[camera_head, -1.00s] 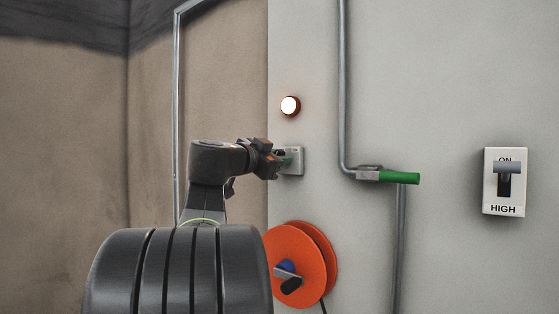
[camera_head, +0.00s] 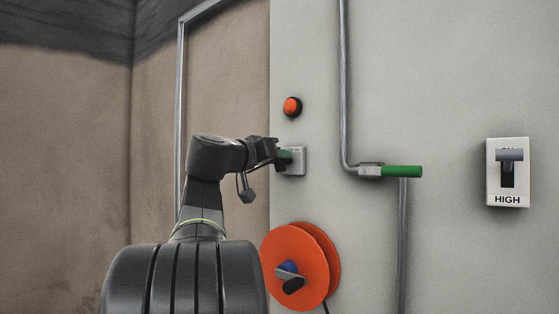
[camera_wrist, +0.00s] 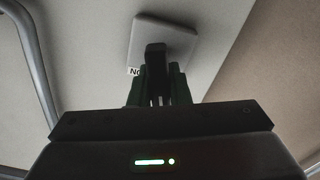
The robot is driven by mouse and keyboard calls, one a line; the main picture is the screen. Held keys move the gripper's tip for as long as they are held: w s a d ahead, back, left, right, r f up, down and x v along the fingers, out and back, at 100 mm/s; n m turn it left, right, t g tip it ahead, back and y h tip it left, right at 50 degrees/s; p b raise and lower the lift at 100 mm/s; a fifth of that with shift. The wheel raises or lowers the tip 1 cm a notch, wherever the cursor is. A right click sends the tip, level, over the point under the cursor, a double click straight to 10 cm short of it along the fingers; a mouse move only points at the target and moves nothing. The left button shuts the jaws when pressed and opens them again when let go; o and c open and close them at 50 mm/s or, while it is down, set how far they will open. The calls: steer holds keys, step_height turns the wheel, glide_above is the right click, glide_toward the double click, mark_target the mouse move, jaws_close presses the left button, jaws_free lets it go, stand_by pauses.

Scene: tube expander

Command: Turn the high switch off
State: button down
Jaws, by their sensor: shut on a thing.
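The white switch plate labelled HIGH (camera_head: 507,186) is on the grey wall at the far right. Its grey lever (camera_head: 509,155) sits at the top of the slot and partly covers the upper label. My gripper (camera_head: 280,157) is well to the left, at a smaller pale switch plate (camera_head: 296,161) seen side-on. In the wrist view my gripper (camera_wrist: 158,92) is shut on that plate's dark lever (camera_wrist: 155,58). The plate also shows there (camera_wrist: 165,38), with lettering like "NO" partly hidden.
An orange-red round lamp (camera_head: 292,107), unlit, is above the small plate. A green-handled lever (camera_head: 402,172) sticks out on a grey pipe (camera_head: 345,100) between the two plates. An orange reel (camera_head: 297,266) is below my gripper.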

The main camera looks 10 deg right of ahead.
steer(key=shift+w+n, duration=0.1)
steer(key=shift+n, duration=0.9)
steer(key=c, duration=1.4)
jaws_free()
steer(key=shift+o, duration=0.2)
steer(key=shift+a, duration=0.1)
steer(key=b+v, duration=0.4)
steer(key=v, duration=0.9)
steer(key=shift+s+a, duration=0.25)
steer(key=shift+s, duration=0.05)
steer(key=shift+w, duration=0.1)
